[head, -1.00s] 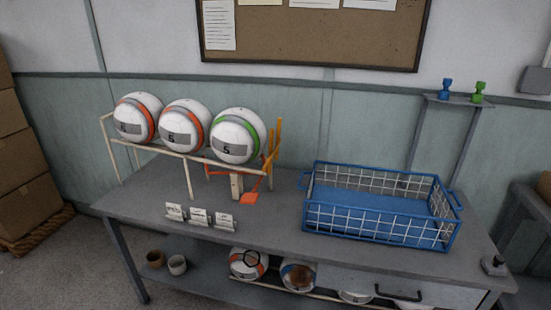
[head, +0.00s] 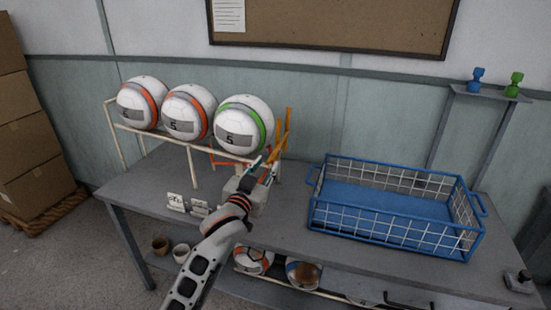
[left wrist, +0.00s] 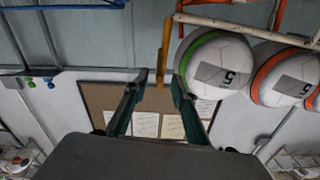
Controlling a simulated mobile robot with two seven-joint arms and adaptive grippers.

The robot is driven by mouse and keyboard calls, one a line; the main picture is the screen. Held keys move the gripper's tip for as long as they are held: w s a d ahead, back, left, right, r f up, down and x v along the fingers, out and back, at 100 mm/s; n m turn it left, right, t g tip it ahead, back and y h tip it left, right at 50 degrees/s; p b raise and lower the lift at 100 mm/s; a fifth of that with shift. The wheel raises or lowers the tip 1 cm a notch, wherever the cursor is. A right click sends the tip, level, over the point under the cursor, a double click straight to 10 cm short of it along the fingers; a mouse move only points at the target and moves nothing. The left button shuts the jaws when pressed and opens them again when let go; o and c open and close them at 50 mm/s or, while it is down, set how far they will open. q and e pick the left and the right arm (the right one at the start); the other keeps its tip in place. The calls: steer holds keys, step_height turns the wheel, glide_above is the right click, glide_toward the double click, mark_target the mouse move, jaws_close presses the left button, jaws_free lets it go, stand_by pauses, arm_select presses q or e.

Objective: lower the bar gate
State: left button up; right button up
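The bar gate, a yellow-orange upright (head: 285,132), stands raised at the right end of the pale ball rack (head: 150,131). Next to it on the rack is a white ball with a green band (head: 243,123). My left gripper (head: 264,168) is at the rack's right end, in front of and just below the gate, hiding part of the orange piece there. In the left wrist view the fingers (left wrist: 160,83) are open, with the end of the yellow bar (left wrist: 164,48) showing between their tips; I cannot tell whether they touch it. My right gripper is not in view.
Two balls with orange bands (head: 189,111) sit further left on the rack. A blue wire basket (head: 395,232) stands on the table to the right. Small white cards (head: 175,203) stand in front of the rack. More balls lie on the lower shelf.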

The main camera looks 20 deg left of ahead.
mark_target(272, 156)
arm_select(q)
steer(key=shift+w+d+b, duration=0.1)
steer(key=shift+w+b, duration=0.2)
steer(key=shift+w, duration=2.4)
jaws_close()
